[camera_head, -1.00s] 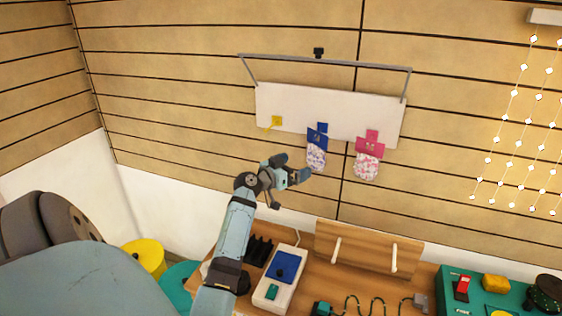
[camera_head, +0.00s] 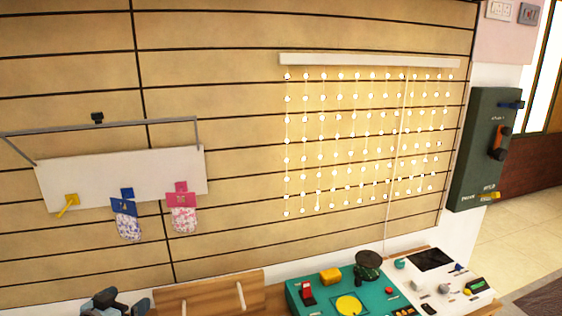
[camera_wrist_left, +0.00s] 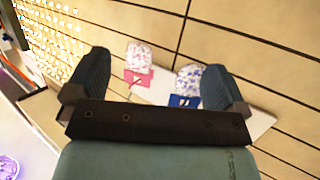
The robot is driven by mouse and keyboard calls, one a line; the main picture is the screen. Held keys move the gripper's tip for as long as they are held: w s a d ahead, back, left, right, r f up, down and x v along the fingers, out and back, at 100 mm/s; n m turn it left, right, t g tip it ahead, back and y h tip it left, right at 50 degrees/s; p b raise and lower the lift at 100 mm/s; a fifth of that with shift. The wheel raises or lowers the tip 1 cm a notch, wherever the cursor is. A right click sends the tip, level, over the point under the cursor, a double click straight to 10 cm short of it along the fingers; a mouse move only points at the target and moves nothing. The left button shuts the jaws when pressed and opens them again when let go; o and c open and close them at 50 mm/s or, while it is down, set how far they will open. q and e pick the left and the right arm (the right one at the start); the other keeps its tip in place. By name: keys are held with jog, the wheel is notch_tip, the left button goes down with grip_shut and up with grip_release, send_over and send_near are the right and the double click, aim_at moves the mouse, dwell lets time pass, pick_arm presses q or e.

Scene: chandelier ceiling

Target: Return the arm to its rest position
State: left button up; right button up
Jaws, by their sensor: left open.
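My left gripper (camera_head: 116,302) shows at the bottom left of the head view, cut off by the lower edge. In the left wrist view its two dark fingers (camera_wrist_left: 153,84) are spread wide apart with nothing between them touching. Beyond them hang a pink clip (camera_wrist_left: 138,78) and a blue clip (camera_wrist_left: 184,101), each with a patterned pouch, apart from the fingers. My right gripper is in neither view.
A white wall board (camera_head: 95,178) carries a yellow hook (camera_head: 67,205) and the clips. A light curtain (camera_head: 365,140) hangs on the slatted wall. A green panel (camera_head: 318,296) and a white panel (camera_head: 440,285) stand below. A dark green box (camera_head: 483,140) is at right.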

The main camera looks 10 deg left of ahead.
pick_arm(q)
jog(key=s+d+f+m+g+h, duration=0.1)
jog(key=s+d+f+g, duration=0.1)
jog(key=s+d+f, duration=0.45)
jog(key=s+d+f+g, duration=0.1)
jog(key=s+d+f, duration=0.3)
jog(key=d+f, duration=0.5)
jog(key=s+d+f+g+h, duration=0.1)
jog(key=s+d+g+h, duration=0.1)
jog(key=s+d, duration=1.2)
notch_tip(320, 180, up, 12)
jog(key=w+m+t+p, duration=0.1)
jog(key=w+p, duration=0.1)
jog(key=p, duration=1.2)
jog(key=shift+w+r+y+p, duration=0.25)
jog(key=shift+w+y+p, duration=0.05)
jog(key=shift+w, duration=0.05)
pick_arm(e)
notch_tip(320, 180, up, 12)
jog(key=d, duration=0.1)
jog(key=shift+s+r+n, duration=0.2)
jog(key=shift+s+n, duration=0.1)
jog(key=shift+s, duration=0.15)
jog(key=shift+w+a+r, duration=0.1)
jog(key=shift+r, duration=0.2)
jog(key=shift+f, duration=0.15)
